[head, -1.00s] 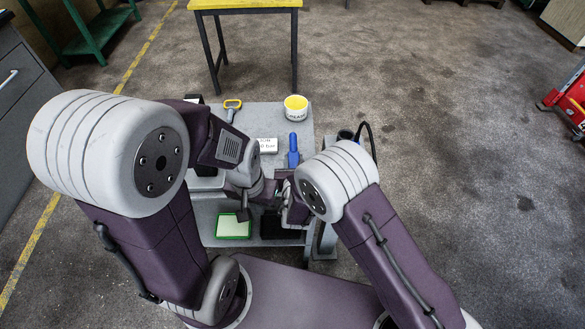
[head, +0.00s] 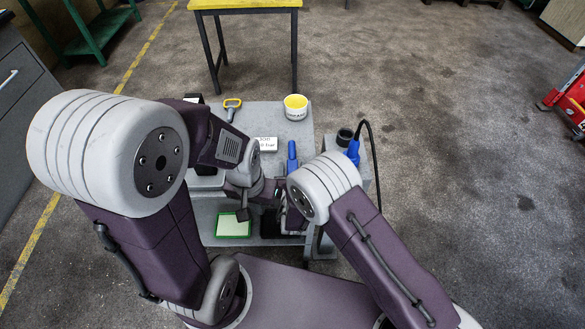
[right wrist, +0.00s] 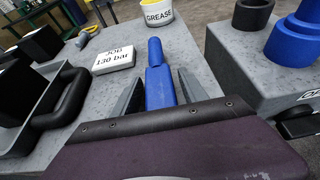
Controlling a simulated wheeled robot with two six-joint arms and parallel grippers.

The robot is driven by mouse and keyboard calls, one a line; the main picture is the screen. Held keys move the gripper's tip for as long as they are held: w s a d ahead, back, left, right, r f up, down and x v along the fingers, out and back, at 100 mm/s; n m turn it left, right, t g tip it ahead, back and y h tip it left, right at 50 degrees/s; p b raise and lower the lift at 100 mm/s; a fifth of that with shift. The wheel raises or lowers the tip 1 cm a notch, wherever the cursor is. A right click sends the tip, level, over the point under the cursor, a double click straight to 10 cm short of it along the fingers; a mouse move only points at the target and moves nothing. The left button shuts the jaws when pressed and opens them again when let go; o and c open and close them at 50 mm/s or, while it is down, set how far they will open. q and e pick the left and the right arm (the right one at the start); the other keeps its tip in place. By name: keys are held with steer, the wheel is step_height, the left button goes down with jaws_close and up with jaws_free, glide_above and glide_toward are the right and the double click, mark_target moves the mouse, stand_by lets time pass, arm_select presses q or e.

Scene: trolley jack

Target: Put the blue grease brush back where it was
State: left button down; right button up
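The blue grease brush (head: 292,150) shows over the grey trolley top (head: 258,115), left of my right forearm. In the right wrist view the brush (right wrist: 160,85) lies between the two grey fingers of my right gripper (right wrist: 162,88), which appear closed on its wide part. Its narrower blue end points away toward the grease tub (right wrist: 158,12); its near end is hidden behind the gripper body. The white tub with yellow grease (head: 295,107) stands at the trolley's back right. My left gripper (head: 244,212) is low at the trolley's front; its fingers are too small to read.
A white "JOB 130 bar" block (head: 268,145) stands left of the brush. A yellow-handled tool (head: 232,108) lies behind it. A green-rimmed tray (head: 233,236) sits lower down.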

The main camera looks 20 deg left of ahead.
steer(key=shift+s+r, duration=0.2)
steer(key=shift+r, duration=0.1)
steer(key=v, duration=0.7)
steer(key=shift+s, duration=0.1)
